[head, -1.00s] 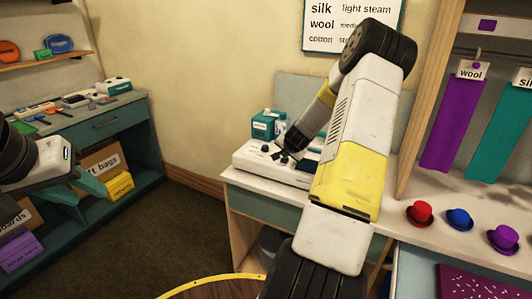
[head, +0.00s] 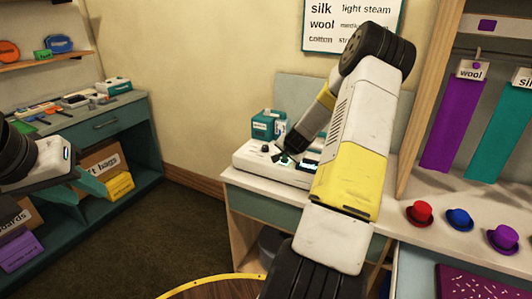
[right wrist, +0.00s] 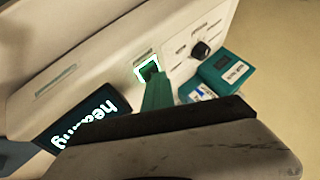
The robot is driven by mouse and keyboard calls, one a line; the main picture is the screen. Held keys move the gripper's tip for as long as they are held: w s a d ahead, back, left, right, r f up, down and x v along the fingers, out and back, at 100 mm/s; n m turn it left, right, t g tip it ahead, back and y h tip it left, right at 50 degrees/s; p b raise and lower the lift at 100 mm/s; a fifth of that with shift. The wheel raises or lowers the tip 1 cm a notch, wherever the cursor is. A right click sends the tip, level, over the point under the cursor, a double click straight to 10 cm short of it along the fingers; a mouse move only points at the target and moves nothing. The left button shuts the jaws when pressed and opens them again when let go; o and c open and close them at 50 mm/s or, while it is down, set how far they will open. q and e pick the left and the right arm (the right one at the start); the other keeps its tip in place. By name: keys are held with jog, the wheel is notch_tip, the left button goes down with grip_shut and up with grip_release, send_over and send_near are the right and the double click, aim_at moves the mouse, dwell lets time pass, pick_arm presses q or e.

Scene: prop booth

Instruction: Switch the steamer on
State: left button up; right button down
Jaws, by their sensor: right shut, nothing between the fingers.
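The white steamer (head: 250,161) stands on the counter by the wall. In the right wrist view its panel (right wrist: 100,62) has a square switch (right wrist: 148,66) with a bright green-white lit rim. Its screen (right wrist: 80,120) is lit and reads "heating". A black knob (right wrist: 201,50) sits beyond the switch. My right gripper (head: 285,159) is shut and empty, its teal fingertips (right wrist: 153,82) at the switch and covering part of it; touch is hard to confirm. My left gripper (head: 90,184) is at the far left, away from the steamer; its opening is unclear.
Teal boxed items (head: 266,124) stand behind the steamer, also in the right wrist view (right wrist: 224,71). Red (head: 421,212), blue (head: 459,218) and purple (head: 502,238) hats line the right counter. A teal workbench (head: 120,122) stands at left.

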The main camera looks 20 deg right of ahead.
aim_at(285, 161)
jog(key=shift+s+a, duration=0.1)
jog(key=shift+r, duration=3.3)
